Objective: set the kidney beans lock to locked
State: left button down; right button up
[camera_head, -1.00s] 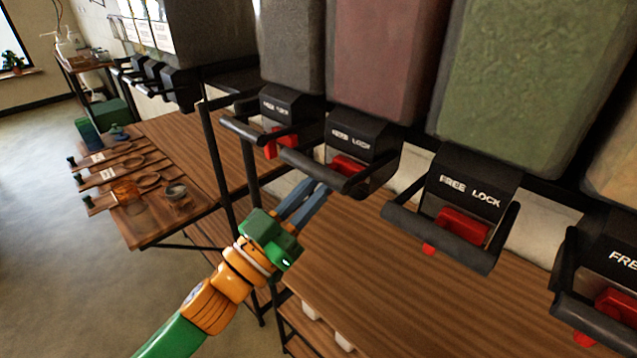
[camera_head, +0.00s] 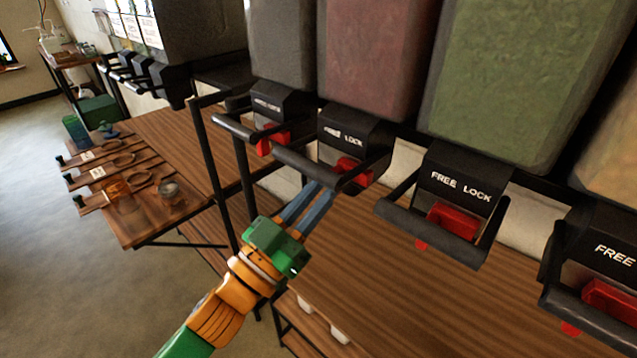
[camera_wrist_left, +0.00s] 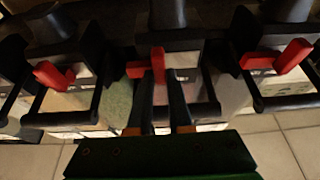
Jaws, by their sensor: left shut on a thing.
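The kidney beans dispenser is the bin with dark red contents (camera_head: 372,55). Its black front carries the words FREE and LOCK, with a red lock lever (camera_head: 352,170) below them. The lever sits toward the LOCK side. My left gripper (camera_head: 322,190) reaches up from below to this lever, under the black handle bar. In the left wrist view my fingers (camera_wrist_left: 162,88) are shut on the red lever (camera_wrist_left: 158,63), whose upper part shows beyond the tips. The exact contact is partly hidden by the bar in the head view. My right gripper is not in view.
Neighbouring dispensers have their own red levers, such as the green-filled bin's lever (camera_head: 455,220) on the right and one on the left (camera_head: 270,143). Black handle bars (camera_head: 435,232) stick out in front. A wooden shelf (camera_head: 400,280) lies below, mostly clear.

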pick_arm(q)
jog(key=c, duration=1)
grip_release()
jog(key=shift+f, duration=0.1)
jog(key=shift+o, duration=0.9)
jog(key=shift+s+d, duration=0.1)
jog(key=shift+d, duration=0.1)
jog(key=b+v, duration=0.3)
jog(key=v, duration=0.4)
